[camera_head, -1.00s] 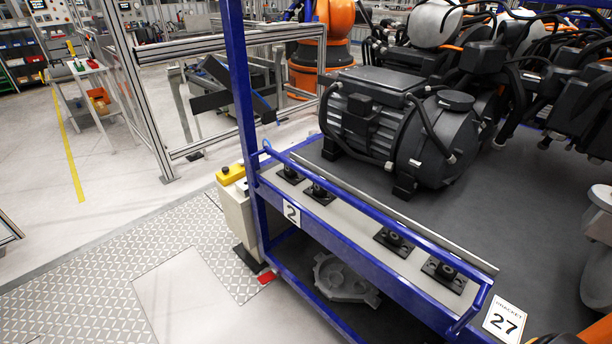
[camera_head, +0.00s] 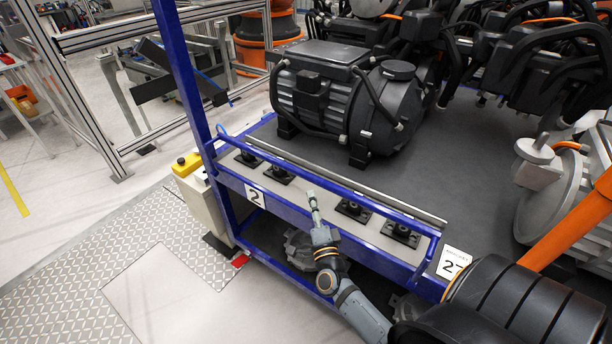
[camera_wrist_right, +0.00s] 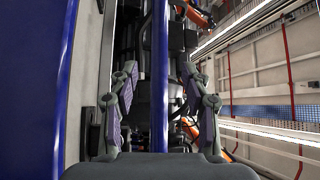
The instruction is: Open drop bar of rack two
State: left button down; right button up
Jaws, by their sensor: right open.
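Rack two is a blue frame marked with a white "2" label (camera_head: 255,195). Its blue drop bar (camera_head: 365,200) runs along the front, above a grey ledge with black mounts. The bar appears raised, its left end by the blue post. My right gripper (camera_head: 312,198) is in front of the bar near its middle, fingers pointing toward it. In the right wrist view the open fingers (camera_wrist_right: 158,75) stand on either side of a blue bar (camera_wrist_right: 160,40), with gaps on both sides. Whether the bar is fully between the fingers is hard to tell. My left gripper is not in view.
A dark motor unit (camera_head: 345,100) stands on the rack's grey deck behind the bar. A blue upright post (camera_head: 182,80) rises at the bar's left end. A yellow-topped box (camera_head: 187,163) stands beside it. A "27" sign (camera_head: 453,264) is at the right corner.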

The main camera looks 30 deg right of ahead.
aim_at(306, 177)
jog(key=p+x, duration=0.1)
jog(key=x, duration=0.9)
jog(key=shift+w+f+p, duration=0.1)
jog(key=shift+w+p, duration=0.15)
jog(key=shift+p, duration=0.05)
grip_shut()
